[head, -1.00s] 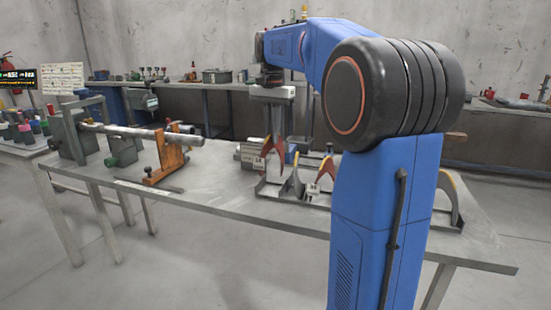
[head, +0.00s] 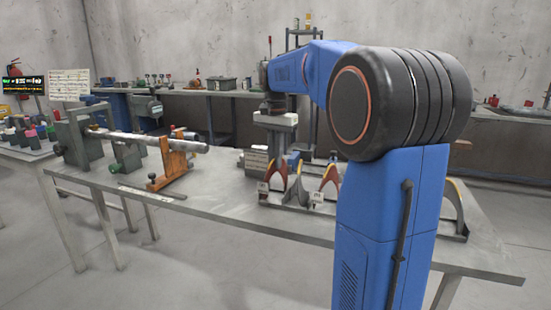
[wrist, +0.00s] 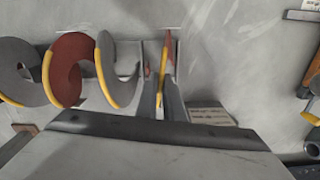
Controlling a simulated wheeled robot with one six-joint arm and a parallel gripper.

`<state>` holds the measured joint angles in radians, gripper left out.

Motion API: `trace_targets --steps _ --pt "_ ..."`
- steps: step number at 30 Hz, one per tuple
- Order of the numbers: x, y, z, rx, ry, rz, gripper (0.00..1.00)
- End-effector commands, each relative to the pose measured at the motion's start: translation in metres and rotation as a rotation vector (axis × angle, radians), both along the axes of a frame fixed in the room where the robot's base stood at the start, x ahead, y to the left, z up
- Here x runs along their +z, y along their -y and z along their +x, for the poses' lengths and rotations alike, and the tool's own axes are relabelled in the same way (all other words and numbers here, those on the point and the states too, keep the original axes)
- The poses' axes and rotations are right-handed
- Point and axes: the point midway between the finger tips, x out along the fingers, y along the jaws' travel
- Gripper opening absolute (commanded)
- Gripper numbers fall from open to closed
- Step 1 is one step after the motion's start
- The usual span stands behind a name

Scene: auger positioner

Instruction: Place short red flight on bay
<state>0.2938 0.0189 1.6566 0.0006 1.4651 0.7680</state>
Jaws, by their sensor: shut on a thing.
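My gripper (head: 277,150) is above the left end of the rack, shut on a short red flight (head: 277,174). The flight hangs upright at the leftmost bay, behind a small white label (head: 262,187). In the wrist view the held flight (wrist: 166,62) shows almost edge-on, with a yellow rim, between the fingers. I cannot tell whether its foot touches the bay. The rack (head: 275,205) stands on the bench. A grey flight (head: 297,187) and another red flight (head: 330,176) stand in it beside the held one. My arm hides the rack's middle.
A grey flight with a yellow edge (head: 455,212) stands at the rack's right end. A steel shaft (head: 165,141) rests on an orange stand (head: 174,165) to the left. White label blocks (head: 257,160) lie behind the rack. Bare bench lies between stand and rack.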

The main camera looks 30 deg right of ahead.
Motion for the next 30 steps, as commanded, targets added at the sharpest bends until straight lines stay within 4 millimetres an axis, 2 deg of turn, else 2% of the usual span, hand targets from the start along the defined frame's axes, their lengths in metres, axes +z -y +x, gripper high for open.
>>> trace_targets --steps 1,2,3,4,13,17,20,30 --pt "-0.001 0.000 0.000 0.000 0.000 -0.001 0.00" --pt "-0.001 0.000 0.000 0.000 0.000 0.000 0.14" --pt "-0.001 0.000 0.000 0.000 0.000 0.000 0.24" --pt "-0.001 0.000 0.000 0.000 0.000 0.000 0.26" --pt "0.000 0.000 0.000 0.000 0.000 0.000 0.26" --pt "0.009 0.000 0.001 0.000 0.001 0.000 0.26" --pt "0.023 0.000 0.001 0.000 0.003 -0.001 0.26" --pt "0.088 0.000 0.001 0.000 0.001 0.000 0.26"
